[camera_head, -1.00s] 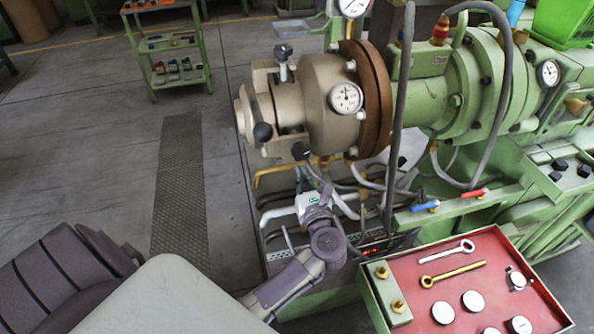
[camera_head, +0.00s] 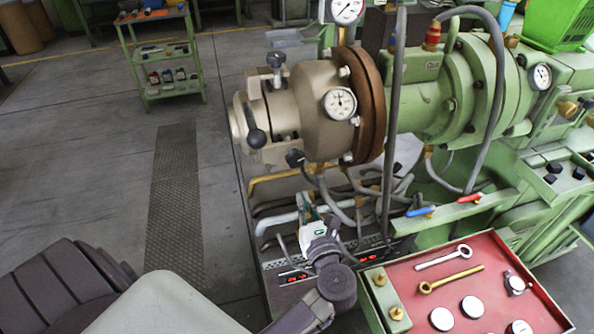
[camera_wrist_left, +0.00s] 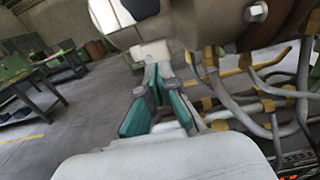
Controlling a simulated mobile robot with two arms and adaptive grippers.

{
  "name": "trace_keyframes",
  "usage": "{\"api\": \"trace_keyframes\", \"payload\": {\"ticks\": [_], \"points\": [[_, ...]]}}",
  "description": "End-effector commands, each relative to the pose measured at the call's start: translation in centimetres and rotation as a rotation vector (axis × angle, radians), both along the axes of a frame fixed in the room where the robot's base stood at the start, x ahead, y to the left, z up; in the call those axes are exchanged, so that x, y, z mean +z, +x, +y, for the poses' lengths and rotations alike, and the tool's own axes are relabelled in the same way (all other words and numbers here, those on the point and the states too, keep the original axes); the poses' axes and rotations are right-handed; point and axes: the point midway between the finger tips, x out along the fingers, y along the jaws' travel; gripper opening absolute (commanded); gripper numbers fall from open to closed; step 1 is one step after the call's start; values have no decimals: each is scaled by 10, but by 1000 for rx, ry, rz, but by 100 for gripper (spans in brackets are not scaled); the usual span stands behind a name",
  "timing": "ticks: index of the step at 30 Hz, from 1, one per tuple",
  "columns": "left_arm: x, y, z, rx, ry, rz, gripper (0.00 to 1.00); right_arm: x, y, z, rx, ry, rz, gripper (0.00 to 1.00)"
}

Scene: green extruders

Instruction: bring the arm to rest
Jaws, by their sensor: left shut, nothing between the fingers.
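My left gripper (camera_head: 306,207) is in the lower middle of the head view, in front of the hoses under the extruder head. Its white body with a green mark shows above my grey wrist joint. In the left wrist view the two teal-padded fingers (camera_wrist_left: 154,72) are shut with nothing between them. The extruder's beige head (camera_head: 315,100), with a dial gauge and a brown ring, is above the gripper. My right gripper is in neither view.
Metal pipes and hoses (camera_head: 285,222) are close around the gripper. A red tray (camera_head: 440,302) with wrenches and round discs lies to its right. A green tool cart (camera_head: 173,92) stands at the back left. Open floor (camera_head: 90,170) lies to the left.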

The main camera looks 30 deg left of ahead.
Motion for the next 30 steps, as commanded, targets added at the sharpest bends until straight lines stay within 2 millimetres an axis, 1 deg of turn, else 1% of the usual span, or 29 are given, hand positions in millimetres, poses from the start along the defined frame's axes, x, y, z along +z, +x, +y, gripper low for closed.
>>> {"api": "trace_keyframes", "payload": {"ticks": [8, 11, 13, 14, 15, 17, 18, 20, 21, 23, 24, 26, 27, 29, 30], "points": [[-3, 1, -1, -8, 25, 15, 0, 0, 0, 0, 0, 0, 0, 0], [-18, 9, -8, -70, 193, 119, 0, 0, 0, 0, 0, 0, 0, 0], [-45, 18, -22, -166, 437, 273, 0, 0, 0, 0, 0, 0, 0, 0], [-62, 22, -31, -222, 566, 354, 0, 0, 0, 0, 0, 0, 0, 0], [-87, 24, -43, -297, 733, 461, 0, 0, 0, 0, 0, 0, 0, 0], [-128, 23, -61, -414, 972, 612, 0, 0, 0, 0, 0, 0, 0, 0], [-156, 19, -71, -489, 1116, 701, 0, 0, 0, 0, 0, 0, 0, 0], [-199, 8, -84, -604, 1313, 820, 0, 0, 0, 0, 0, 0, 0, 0], [-227, -3, -91, -681, 1436, 891, 0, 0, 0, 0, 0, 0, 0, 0], [-268, -22, -99, -795, 1607, 983, 0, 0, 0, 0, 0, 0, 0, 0], [-295, -37, -102, -874, 1716, 1038, 0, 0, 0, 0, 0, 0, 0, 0], [-333, -63, -104, -996, 1868, 1109, 0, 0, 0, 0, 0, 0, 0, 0], [-357, -83, -104, -1081, 1966, 1149, 0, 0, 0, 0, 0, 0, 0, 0], [-391, -114, -103, -1211, 2107, 1196, 0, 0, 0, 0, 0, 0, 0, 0], [-412, -137, -100, -1302, 2195, 1219, 0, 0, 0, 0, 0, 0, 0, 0]]}}
